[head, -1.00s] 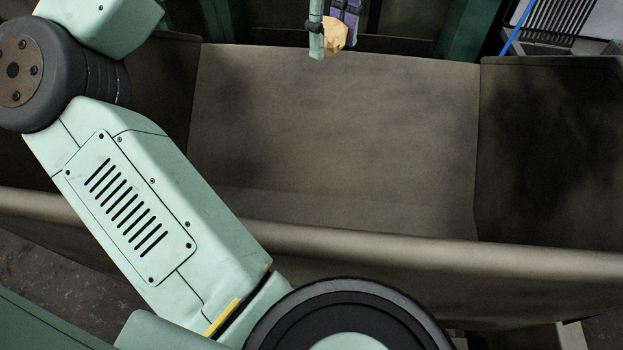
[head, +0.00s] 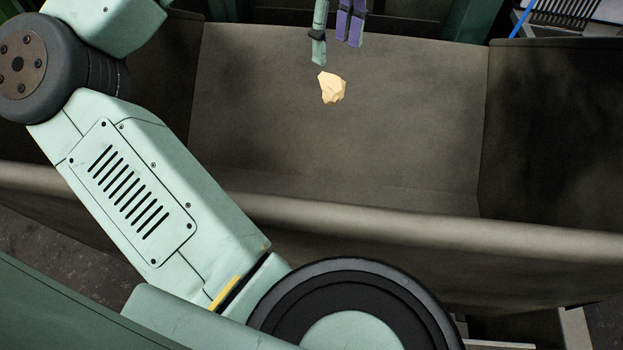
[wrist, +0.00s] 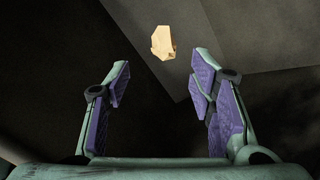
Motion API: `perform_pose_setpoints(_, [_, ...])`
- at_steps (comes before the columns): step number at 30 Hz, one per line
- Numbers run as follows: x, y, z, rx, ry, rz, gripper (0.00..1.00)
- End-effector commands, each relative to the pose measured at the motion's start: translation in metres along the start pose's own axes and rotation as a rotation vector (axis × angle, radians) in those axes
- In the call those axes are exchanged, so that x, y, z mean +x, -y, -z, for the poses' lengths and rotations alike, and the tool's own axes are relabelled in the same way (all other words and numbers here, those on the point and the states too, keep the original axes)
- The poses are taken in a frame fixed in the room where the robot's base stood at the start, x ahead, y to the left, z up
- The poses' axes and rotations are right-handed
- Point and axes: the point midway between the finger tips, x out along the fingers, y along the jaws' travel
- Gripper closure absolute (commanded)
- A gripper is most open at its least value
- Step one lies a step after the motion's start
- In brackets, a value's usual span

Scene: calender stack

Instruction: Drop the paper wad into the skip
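The paper wad (head: 331,87) is a small, crumpled, pale tan lump. In the head view it is apart from my fingers, just below their tips, against the inner wall of the skip (head: 400,120). My gripper (head: 335,50) is at the top middle of the head view, over the skip, with its fingers spread. In the wrist view my gripper (wrist: 160,95) is wide open, its purple pads far apart with nothing between them. The wad also shows there (wrist: 163,43), beyond the fingertips and touching neither. The skip is a large, dark brown-grey open bin.
The skip's thick near rim (head: 420,220) crosses the head view. A dark slotted part and a blue line (head: 522,18) show at the top right. The skip's interior looks empty apart from the wad. Dark floor (head: 55,245) shows at lower left.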

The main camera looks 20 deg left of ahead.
Motion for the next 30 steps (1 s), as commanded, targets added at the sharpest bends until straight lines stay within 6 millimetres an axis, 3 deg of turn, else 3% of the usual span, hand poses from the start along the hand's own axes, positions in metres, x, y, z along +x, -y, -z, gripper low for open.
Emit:
perform_pose_setpoints(5, [0.000,0.000,0.000,0.000,0.000,0.000,0.36])
perform_pose_setpoints(16, [-0.005,0.000,0.000,0.000,0.000,0.001,0.36])
perform_pose_setpoints(30, [-0.070,0.000,-0.001,-0.003,0.002,0.000,0.36])
